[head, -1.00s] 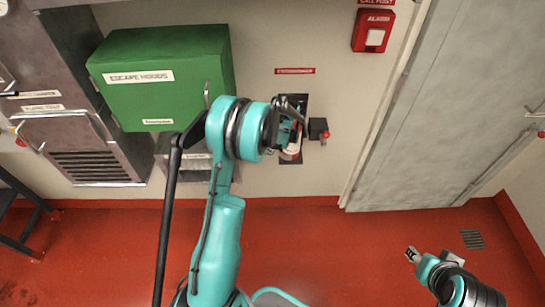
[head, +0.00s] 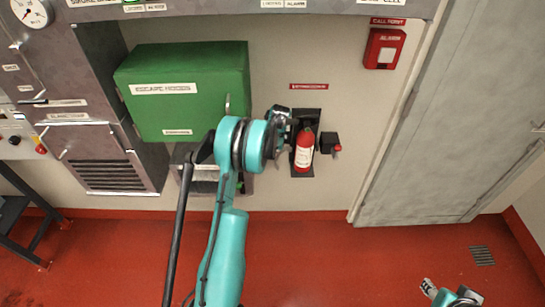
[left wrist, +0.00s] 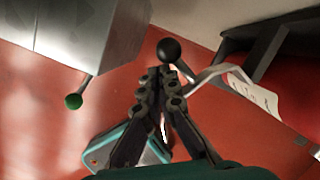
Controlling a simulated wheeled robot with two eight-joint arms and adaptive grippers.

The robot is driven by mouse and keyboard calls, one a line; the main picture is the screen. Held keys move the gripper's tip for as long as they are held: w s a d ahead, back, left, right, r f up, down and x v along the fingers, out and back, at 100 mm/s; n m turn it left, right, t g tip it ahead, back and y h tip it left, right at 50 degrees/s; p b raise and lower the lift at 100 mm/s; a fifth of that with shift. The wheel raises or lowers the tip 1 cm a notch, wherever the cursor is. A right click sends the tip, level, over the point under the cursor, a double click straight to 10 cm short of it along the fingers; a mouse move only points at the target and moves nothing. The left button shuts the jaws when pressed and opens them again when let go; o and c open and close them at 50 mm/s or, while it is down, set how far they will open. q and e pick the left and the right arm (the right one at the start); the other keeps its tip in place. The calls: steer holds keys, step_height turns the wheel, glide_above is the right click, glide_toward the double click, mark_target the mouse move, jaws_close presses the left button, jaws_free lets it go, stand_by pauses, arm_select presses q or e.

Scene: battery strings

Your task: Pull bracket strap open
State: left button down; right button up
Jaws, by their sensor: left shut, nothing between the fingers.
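A red fire extinguisher (head: 304,152) with a white label stands in a dark wall bracket (head: 308,172). In the left wrist view the extinguisher's red body (left wrist: 292,82) is at the right. A pale, bent strap (left wrist: 207,74) runs from it toward my fingertips. A black ball knob (left wrist: 169,50) shows just beyond the fingertips. My left gripper (head: 288,118) is just left of the extinguisher's top. Its fingers (left wrist: 160,80) are shut and empty; whether they touch the strap is unclear. My right gripper (head: 428,287) is low at the right, its jaws too small to judge.
A green escape-hoods box (head: 190,110) hangs left of the bracket. A small black fitting with a red knob (head: 337,148) is right of it. A grey box with a green knob (left wrist: 74,101) is at the wrist view's left. The red floor (head: 310,260) is clear.

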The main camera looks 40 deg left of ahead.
arm_select(q)
steer(key=shift+w+a, duration=0.25)
steer(key=shift+a, duration=0.05)
steer(key=shift+r, duration=0.1)
arm_select(e)
steer(key=shift+r, duration=0.1)
stand_by(0.3)
